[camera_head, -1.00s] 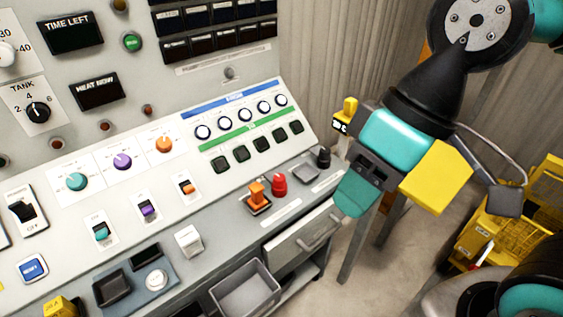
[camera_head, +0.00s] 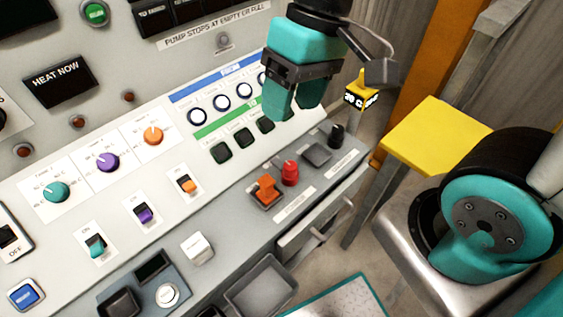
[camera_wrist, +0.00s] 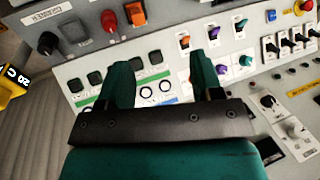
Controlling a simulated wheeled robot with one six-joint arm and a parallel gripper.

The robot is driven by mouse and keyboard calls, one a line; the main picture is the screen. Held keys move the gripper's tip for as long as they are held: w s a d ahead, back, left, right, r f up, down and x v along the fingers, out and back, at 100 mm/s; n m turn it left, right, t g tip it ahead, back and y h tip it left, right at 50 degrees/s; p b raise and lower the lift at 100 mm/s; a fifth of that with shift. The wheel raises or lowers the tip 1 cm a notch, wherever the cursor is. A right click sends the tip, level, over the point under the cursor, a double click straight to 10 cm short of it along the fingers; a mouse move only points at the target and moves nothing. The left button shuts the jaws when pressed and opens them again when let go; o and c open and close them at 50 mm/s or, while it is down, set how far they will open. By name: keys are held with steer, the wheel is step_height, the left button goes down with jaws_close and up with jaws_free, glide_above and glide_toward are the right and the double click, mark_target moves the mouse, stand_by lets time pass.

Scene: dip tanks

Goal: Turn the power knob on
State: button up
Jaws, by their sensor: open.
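No label reading "power" is legible, so I cannot tell which knob is the power knob. A black knob (camera_head: 336,135) stands at the right end of the console ledge; it also shows upper left in the wrist view (camera_wrist: 47,42). A red knob (camera_head: 290,172) stands left of it, also in the wrist view (camera_wrist: 109,20). Another black knob (camera_wrist: 267,101) is on the panel at the right of the wrist view. My gripper (camera_head: 292,112) is open and empty, in front of the panel's right part. It hides some white round dials and dark buttons.
An orange lever (camera_head: 266,190) is beside the red knob. Teal (camera_head: 56,192), purple (camera_head: 108,162) and orange (camera_head: 153,135) dials lie left on the panel. A yellow block marked with black and white (camera_head: 362,92) is past the console's right end. A grey bin (camera_head: 262,290) is below the ledge.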

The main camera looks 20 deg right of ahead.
steer(key=w+d+f+m+g+h+p, duration=0.1)
steer(key=w+d+f+m+p, duration=0.1)
steer(key=w+m, duration=0.35)
steer(key=m+g+p, duration=0.2)
steer(key=m, duration=0.2)
glide_toward(291, 165)
steer(key=shift+h, duration=0.3)
steer(key=x, duration=0.3)
steer(key=p+x, duration=0.1)
steer(key=x, duration=0.6)
steer(key=shift+a, duration=0.3)
steer(key=shift+c, duration=0.4)
steer(key=c, duration=0.8)
